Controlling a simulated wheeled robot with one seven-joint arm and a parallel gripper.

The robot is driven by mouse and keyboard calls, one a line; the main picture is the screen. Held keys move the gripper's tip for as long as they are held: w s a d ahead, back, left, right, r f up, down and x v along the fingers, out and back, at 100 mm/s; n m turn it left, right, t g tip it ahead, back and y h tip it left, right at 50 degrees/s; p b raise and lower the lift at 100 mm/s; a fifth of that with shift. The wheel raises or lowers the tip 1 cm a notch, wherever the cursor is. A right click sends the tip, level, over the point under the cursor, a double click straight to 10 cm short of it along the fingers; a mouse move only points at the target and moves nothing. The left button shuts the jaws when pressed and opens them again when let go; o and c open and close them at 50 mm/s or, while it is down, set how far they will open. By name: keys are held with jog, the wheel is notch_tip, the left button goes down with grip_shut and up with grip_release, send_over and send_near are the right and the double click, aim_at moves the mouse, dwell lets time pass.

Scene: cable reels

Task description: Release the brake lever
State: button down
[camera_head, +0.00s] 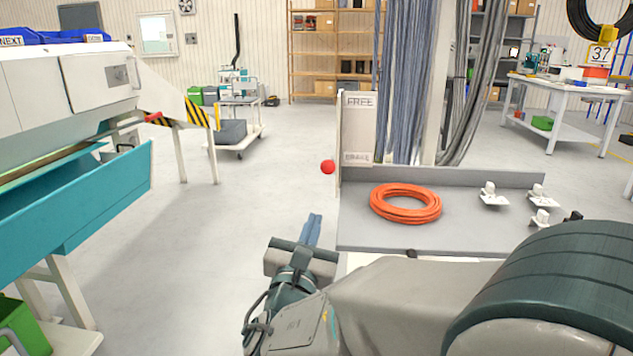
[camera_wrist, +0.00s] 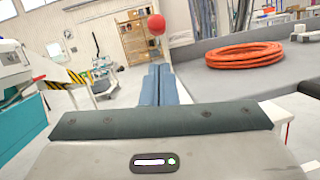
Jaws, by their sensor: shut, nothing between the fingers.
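The brake lever shows as a red ball knob (camera_head: 328,167) beside the left edge of an upright plate (camera_head: 358,128). The plate reads FREE at the top and BRAKE at the bottom, and the knob is level with the BRAKE end. The red knob (camera_wrist: 156,25) also shows in the wrist view, just beyond the fingertips. My gripper (camera_head: 312,230) is shut and empty, below and a little left of the knob in the head view. In the wrist view its blue fingers (camera_wrist: 159,84) are together and point toward the knob. I see no contact. The lever's arm is hardly visible.
A grey bench top (camera_head: 465,215) right of my gripper holds an orange cable coil (camera_head: 405,203) and several small white fittings (camera_head: 488,193). A machine with a teal trough (camera_head: 75,200) stands at the left. The floor (camera_head: 255,190) between is clear. Grey cables hang behind the plate.

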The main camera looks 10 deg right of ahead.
aim_at(330, 165)
jog(key=shift+w+a+r, duration=0.1)
dwell(0.3)
jog(key=b+x, duration=0.1)
jog(key=x, duration=0.9)
jog(key=shift+b, duration=0.4)
jog(key=shift+r, duration=0.25)
